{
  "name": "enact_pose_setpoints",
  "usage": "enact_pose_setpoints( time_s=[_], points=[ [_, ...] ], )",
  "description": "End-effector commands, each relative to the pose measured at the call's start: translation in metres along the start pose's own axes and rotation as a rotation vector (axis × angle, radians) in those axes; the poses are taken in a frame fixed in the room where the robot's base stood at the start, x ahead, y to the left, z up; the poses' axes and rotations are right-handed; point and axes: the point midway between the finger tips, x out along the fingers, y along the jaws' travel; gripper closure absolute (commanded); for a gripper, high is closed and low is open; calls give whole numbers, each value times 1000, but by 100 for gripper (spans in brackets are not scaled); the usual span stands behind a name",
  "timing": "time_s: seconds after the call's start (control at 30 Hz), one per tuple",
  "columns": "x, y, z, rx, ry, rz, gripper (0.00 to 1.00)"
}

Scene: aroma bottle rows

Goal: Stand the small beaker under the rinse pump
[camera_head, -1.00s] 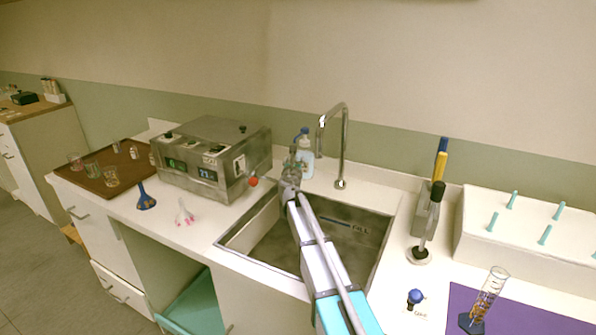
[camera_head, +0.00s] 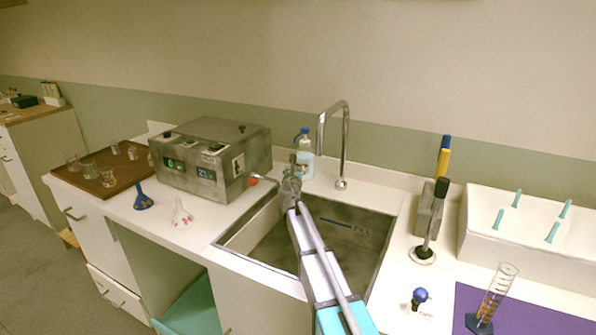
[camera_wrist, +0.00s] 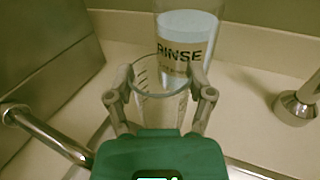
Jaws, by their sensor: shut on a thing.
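The small beaker (camera_wrist: 160,105) is clear glass with graduation marks, held upright between the two fingers of my gripper (camera_wrist: 160,98) in the wrist view. In the head view the bottle (camera_head: 305,160) has a blue pump top and stands behind the sink. My gripper (camera_head: 292,180) is in front of it and hides most of the beaker.
The steel sink (camera_head: 330,235) lies below my arm. A tall tap (camera_head: 345,150) rises right of the bottle, its base (camera_wrist: 296,106) near in the wrist view. A grey metal box (camera_head: 213,160) with a red knob stands left. Several glasses sit on a brown tray (camera_head: 125,185).

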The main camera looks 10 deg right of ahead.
Motion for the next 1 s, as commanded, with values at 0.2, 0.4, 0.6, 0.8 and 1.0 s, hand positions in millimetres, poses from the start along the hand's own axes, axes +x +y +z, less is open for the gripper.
enact_pose_setpoints(
  time_s=[0.2, 0.4, 0.6, 0.8, 1.0],
  points=[
    [0, 0, -6, 0, 0, 0, 78],
    [0, 0, -7, 0, 0, 0, 18],
    [0, 0, -7, 0, 0, 0, 0],
    [0, 0, -7, 0, 0, -1, 0],
    [0, -1, -6, 0, 0, -1, 0]
  ],
)
